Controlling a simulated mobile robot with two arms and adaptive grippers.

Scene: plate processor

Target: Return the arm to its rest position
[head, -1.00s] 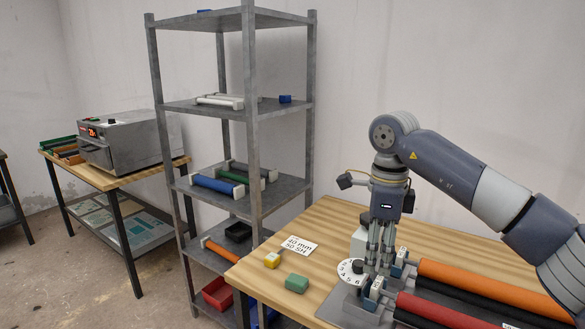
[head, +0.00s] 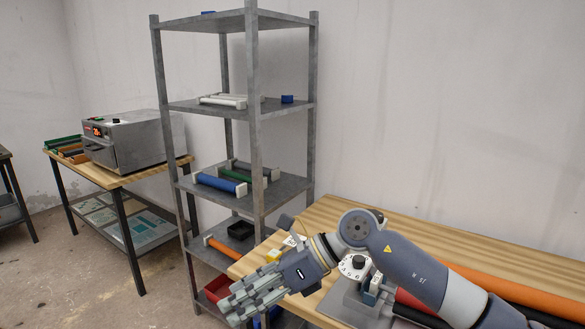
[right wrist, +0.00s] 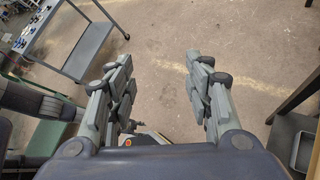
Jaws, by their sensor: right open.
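My right arm comes in from the lower right of the head view. Its gripper (head: 250,296) points to the lower left, over the front left corner of the wooden bench (head: 325,215). The right gripper is open and empty. In the right wrist view its two fingers (right wrist: 158,100) stand wide apart with concrete floor between them. My left gripper does not show in the head view.
On the bench, a dial (head: 353,266), an orange roller (head: 525,290) and a red roller (head: 420,305) sit partly behind my arm. A grey shelf rack (head: 257,130) stands close left of the bench. An oven (head: 130,140) rests on the far left table.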

